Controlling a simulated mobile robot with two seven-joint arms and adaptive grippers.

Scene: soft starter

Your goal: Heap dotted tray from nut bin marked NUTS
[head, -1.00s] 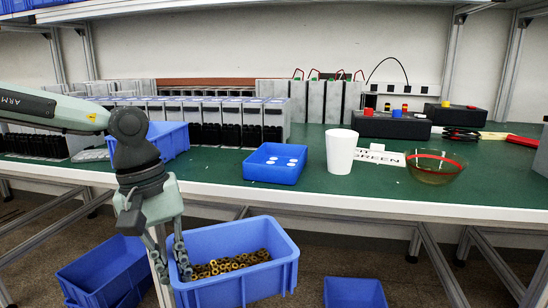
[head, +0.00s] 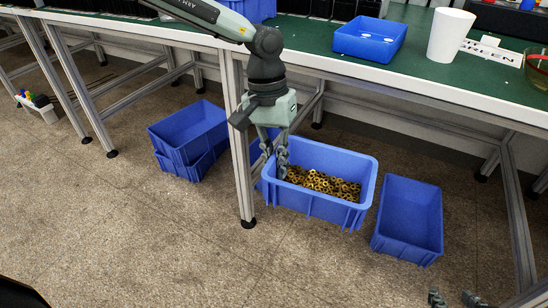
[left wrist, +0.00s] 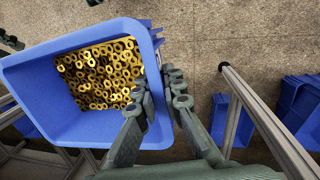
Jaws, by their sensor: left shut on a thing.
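The blue nut bin (head: 318,204) is on the floor below the bench front, with many brass nuts (head: 320,183) inside; no NUTS marking is readable. My left gripper (head: 272,168) points down at the bin's left wall and is shut on its rim. In the left wrist view its fingers (left wrist: 160,105) pinch the wall of the bin (left wrist: 40,80), one finger inside and one outside. The dotted tray (head: 350,45), small and blue with white dots, is on the green bench above. My right gripper (head: 455,299) shows only fingertips at the bottom edge, spread apart and empty.
An empty blue bin (head: 410,215) stands to the right on the floor, and stacked blue bins (head: 190,135) stand left. A bench leg (head: 240,160) rises beside my left gripper. A white cup (head: 445,38) stands on the bench (head: 400,80). The front floor is clear.

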